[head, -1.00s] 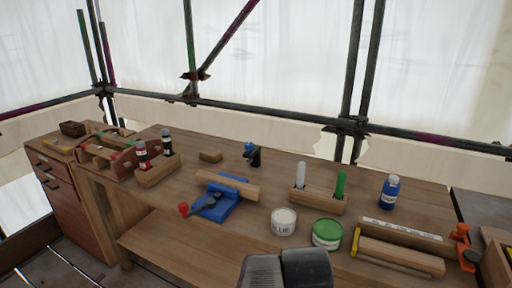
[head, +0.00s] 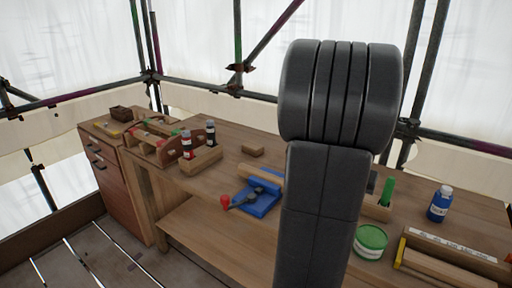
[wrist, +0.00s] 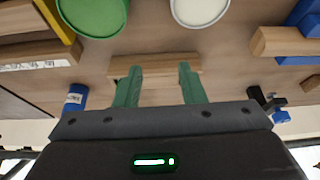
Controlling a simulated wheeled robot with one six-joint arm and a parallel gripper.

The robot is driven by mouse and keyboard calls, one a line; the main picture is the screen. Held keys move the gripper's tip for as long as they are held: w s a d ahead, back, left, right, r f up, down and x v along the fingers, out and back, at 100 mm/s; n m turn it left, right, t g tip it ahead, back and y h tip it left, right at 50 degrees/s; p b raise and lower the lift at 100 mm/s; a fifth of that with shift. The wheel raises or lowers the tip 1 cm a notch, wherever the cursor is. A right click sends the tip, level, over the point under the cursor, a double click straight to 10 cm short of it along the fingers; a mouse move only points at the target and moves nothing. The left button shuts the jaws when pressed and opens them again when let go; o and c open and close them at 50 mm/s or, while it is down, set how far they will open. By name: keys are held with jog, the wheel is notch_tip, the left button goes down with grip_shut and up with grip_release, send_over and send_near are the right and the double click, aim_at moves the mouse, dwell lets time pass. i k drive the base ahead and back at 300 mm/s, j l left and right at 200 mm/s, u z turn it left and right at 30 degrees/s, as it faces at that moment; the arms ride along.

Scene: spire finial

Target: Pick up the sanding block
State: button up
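A small plain wooden block (head: 253,150), which looks like the sanding block, lies flat on the workbench (head: 225,140) behind the blue vise in the head view. In the head view my dark arm hides the gripper.
A blue vise (head: 262,196) holding a wooden piece stands in front of the block. A wooden holder (head: 203,160) with two bottles is at its left. A green tin (head: 370,241), a blue bottle (head: 439,204) and a green marker (head: 387,191) are at the right.

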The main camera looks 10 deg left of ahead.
aim_at(251, 148)
jog(key=i+j, duration=0.2)
jog(key=j, duration=0.15)
jog(key=i+j, duration=0.2)
jog(key=j, duration=0.15)
jog(key=i+j+z, duration=0.1)
jog(key=i+j, duration=0.35)
jog(key=j, duration=0.3)
jog(key=i+j+z, duration=0.1)
jog(key=j, duration=0.25)
jog(key=i+j, duration=0.25)
jog(key=j, duration=0.15)
jog(key=i+j, duration=0.2)
jog(key=j, duration=0.15)
jog(key=z, duration=0.05)
